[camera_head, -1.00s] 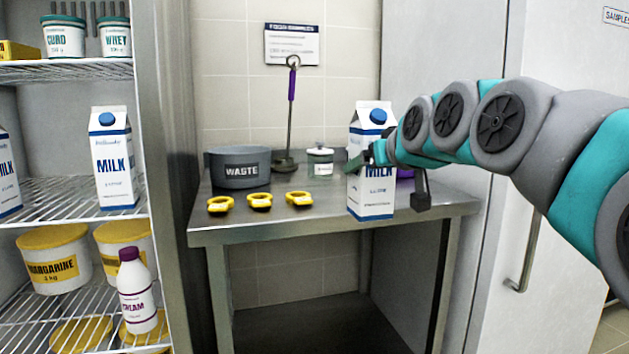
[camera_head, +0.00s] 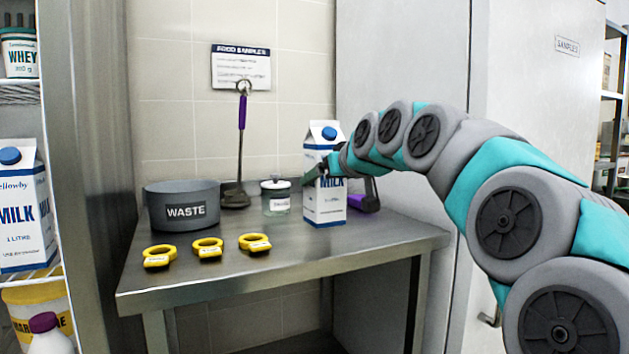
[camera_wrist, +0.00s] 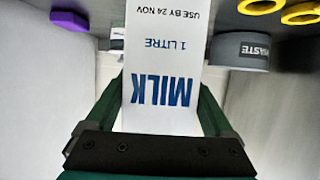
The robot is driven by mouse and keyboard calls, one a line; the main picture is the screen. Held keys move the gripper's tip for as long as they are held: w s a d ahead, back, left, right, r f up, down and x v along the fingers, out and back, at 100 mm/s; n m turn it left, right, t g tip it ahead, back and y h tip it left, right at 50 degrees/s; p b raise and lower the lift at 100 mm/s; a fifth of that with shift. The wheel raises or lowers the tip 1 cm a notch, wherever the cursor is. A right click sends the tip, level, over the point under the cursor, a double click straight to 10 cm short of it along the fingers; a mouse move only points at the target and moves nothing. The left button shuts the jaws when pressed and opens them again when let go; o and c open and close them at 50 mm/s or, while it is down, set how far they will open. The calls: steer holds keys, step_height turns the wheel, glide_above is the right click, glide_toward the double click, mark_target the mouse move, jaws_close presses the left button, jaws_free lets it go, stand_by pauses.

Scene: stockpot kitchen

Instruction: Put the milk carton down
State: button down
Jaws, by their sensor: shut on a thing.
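A white and blue milk carton (camera_head: 323,205) is upright over the right part of the steel table (camera_head: 250,268). Its base appears at or very near the tabletop; I cannot tell whether it touches. My gripper (camera_head: 320,172) is shut on the carton's upper middle, reaching in from the right. In the wrist view the carton (camera_wrist: 160,110) appears upside down between the two green fingers of my gripper (camera_wrist: 158,98). The carton's base is cut off there.
A grey waste pot (camera_head: 182,206), a small lidded jar (camera_head: 275,197) and a purple-handled ladle (camera_head: 241,140) are at the back. Three yellow rings (camera_head: 207,247) lie near the front left. A purple thing (camera_head: 365,202) is right of the carton. Another milk carton (camera_head: 25,215) stands on the left shelf.

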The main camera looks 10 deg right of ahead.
steer(key=w+d+f, duration=0.3)
steer(key=w+f, duration=0.1)
steer(key=w, duration=0.3)
steer(key=shift+d+p, duration=0.4)
steer(key=shift+p, duration=0.05)
steer(key=shift+w, duration=0.1)
stand_by(0.3)
jaws_free()
steer(key=shift+f, duration=0.15)
steer(key=shift+r, duration=0.2)
steer(key=b+v, duration=0.1)
steer(key=v, duration=1.1)
steer(key=shift+a+f, duration=0.1)
steer(key=shift+f, duration=0.05)
